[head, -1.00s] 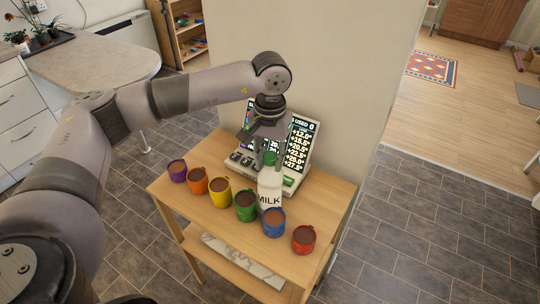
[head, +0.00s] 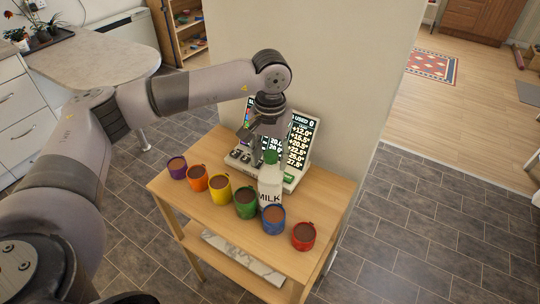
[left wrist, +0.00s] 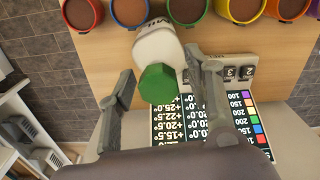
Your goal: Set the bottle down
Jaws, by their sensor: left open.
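The milk bottle (head: 270,186) is white with a green cap and stands upright on the wooden table (head: 322,203), behind the green and blue mugs. My left gripper (head: 262,140) is open just above and behind the bottle's cap. In the left wrist view the bottle (left wrist: 160,52) stands beyond the open fingers (left wrist: 158,92), with its green cap nearest the camera and apart from both fingers. My right gripper is not in view.
A row of coloured mugs with brown contents, such as the red mug (head: 303,236) and yellow mug (head: 220,189), lines the table's front. A display panel (head: 298,145) stands behind the bottle. The table's right rear part is clear.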

